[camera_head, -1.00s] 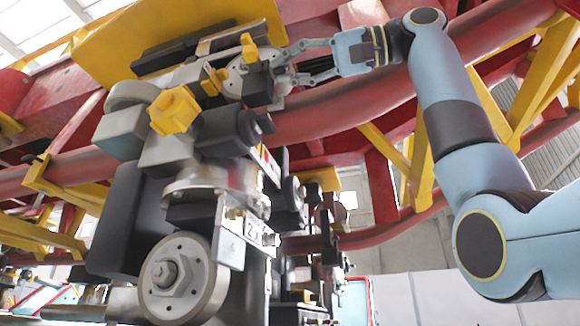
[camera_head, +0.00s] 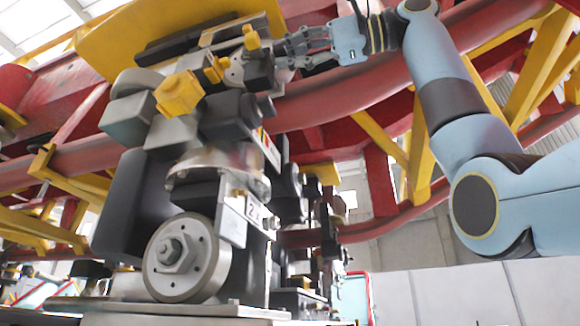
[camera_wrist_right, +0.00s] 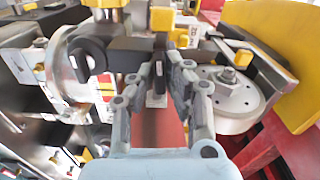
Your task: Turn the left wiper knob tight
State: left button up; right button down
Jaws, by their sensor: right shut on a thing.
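Several yellow pieces sit on the wheel assembly in the head view: a large faceted one (camera_head: 180,93), a smaller one (camera_head: 216,70) and an upright one (camera_head: 250,38). I cannot tell for sure which is the left wiper knob. My right gripper (camera_head: 284,52) is beside the dark block (camera_head: 258,70) under the upright yellow piece. In the right wrist view my right gripper (camera_wrist_right: 159,76) has its fingers close together around a small dark part (camera_wrist_right: 159,72). A yellow block (camera_wrist_right: 161,20) stands just beyond the fingertips. My left gripper is not in view.
A thick red rail (camera_head: 350,90) runs behind my right arm, with yellow braces (camera_head: 540,70) to the right. A grey wheel (camera_head: 187,257) is low on the assembly. In the wrist view a round metal disc (camera_wrist_right: 226,92) lies close to the right finger.

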jog(key=shift+m, duration=0.6)
jog(key=c, duration=1.4)
grip_release()
jog(key=shift+w, duration=0.1)
jog(key=shift+o, duration=0.2)
jog(key=v, duration=1.2)
